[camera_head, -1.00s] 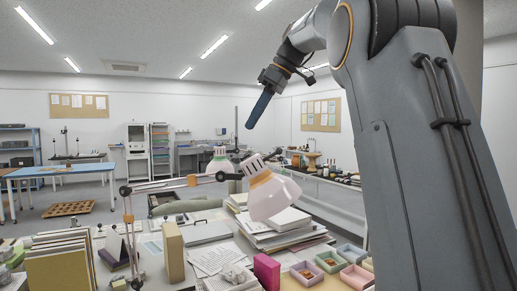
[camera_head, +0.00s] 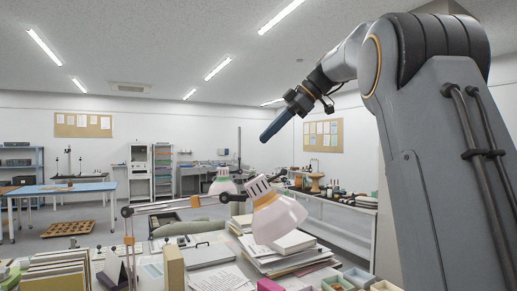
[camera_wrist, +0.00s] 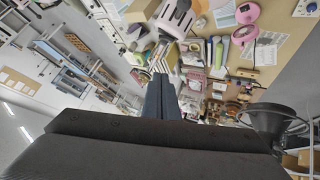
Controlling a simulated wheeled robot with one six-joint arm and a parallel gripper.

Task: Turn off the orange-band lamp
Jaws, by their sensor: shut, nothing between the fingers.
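The orange-band lamp (camera_head: 277,215) stands on the cluttered desk in the head view. Its pale pink shade has an orange band near the vented top and tilts down over papers; a jointed arm (camera_head: 165,206) reaches it from the left. A second lamp with a green band (camera_head: 222,182) is behind it. My gripper (camera_head: 267,136) is shut and empty, in the air above the orange-band lamp in the picture and not touching it. In the wrist view my gripper's dark blue fingers (camera_wrist: 160,95) are together, and a pale vented lamp head (camera_wrist: 177,18) shows beyond them; its band is unclear.
Paper stacks (camera_head: 285,252), upright folders (camera_head: 60,272) and a tan box (camera_head: 173,270) crowd the desk around the lamp. A blue table (camera_head: 62,189) stands at far left. A long bench (camera_head: 335,215) with small items runs behind on the right. The air around my gripper is clear.

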